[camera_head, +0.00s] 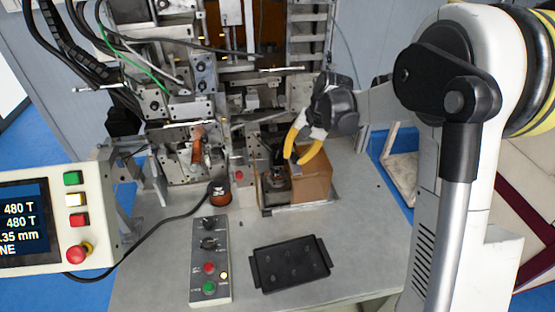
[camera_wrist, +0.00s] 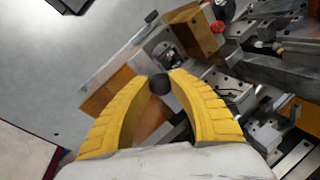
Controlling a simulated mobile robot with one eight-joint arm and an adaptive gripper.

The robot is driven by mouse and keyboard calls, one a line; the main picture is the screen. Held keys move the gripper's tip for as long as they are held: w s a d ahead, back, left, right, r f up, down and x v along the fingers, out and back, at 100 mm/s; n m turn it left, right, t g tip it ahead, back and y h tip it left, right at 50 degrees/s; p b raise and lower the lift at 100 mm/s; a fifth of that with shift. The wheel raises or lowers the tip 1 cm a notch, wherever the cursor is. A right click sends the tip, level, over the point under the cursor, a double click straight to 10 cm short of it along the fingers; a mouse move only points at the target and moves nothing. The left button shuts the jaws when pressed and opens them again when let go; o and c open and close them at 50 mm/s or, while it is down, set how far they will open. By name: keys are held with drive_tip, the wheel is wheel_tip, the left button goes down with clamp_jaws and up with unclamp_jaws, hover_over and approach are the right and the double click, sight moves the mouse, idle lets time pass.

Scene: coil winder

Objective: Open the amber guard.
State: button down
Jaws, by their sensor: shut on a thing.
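The amber guard (camera_head: 314,180) is a box-like, see-through brown cover on the winder's bench, right of centre in the head view. In the wrist view, my gripper (camera_wrist: 160,80) is shut on a dark round knob (camera_wrist: 160,85) at the guard. The fingers hide part of the guard and the knob's mounting.
A black tray (camera_head: 291,265) and a grey button panel (camera_head: 209,262) lie in front of the guard. A copper-coloured spool (camera_head: 220,194) stands left of it. The winder's metal frame (camera_head: 205,75) rises behind. A display box (camera_head: 55,222) is at the left. Bare bench lies right of the guard.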

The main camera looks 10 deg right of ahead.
drive_tip(key=shift+d, duration=0.25)
drive_tip(key=c, duration=1.2)
unclamp_jaws()
drive_tip(key=shift+o, duration=0.2)
drive_tip(key=v, duration=1.2)
